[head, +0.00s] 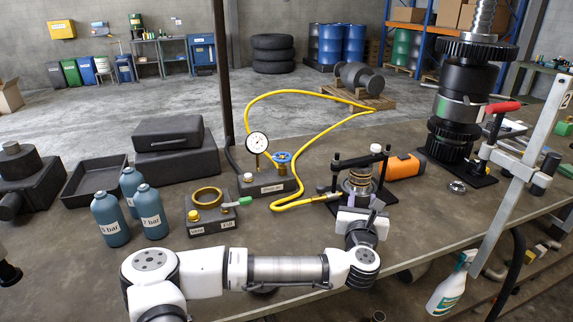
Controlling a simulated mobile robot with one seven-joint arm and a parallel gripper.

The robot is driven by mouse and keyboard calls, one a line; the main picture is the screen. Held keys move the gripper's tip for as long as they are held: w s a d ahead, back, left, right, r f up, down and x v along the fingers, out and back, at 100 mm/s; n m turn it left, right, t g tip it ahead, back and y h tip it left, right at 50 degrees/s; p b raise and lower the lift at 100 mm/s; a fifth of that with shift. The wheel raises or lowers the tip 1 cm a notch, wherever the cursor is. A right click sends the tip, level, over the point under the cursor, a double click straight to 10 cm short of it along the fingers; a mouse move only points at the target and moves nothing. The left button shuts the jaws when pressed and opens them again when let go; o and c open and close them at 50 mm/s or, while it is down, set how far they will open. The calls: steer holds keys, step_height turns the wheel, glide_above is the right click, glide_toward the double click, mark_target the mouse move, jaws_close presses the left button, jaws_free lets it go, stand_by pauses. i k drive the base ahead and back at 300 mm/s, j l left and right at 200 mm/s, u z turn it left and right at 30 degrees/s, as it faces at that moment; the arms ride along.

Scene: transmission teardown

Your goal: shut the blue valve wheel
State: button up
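The blue valve wheel (283,157) sits on top of a black block (268,186) with a dial gauge (257,143) and a brass knob beside it, in the middle of the bench. The wheel is small here, and I cannot tell how far it is turned. My gripper (361,203) is to the right of the wheel and nearer the camera, apart from it. It is in front of a black press frame with a coil-like stack. The fingers are small and partly lost against the frame, so their opening is unclear.
A yellow hose (246,108) loops behind the gauge block and ends at the press frame (360,175). A block with a brass ring (207,197) and several blue bottles (151,211) stand to the left.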

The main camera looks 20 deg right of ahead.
mark_target(282, 159)
steer(key=k+j+u, duration=0.1)
steer(key=k+u, duration=0.25)
steer(key=k, duration=0.2)
steer(key=l+u, duration=0.15)
steer(key=u, duration=0.35)
steer(key=l+u, duration=0.15)
steer(key=u, duration=0.35)
steer(key=l, duration=1.05)
steer(key=k+l, duration=0.15)
steer(key=l, duration=0.95)
steer(key=i+l, duration=0.4)
steer(key=l+z, duration=0.05)
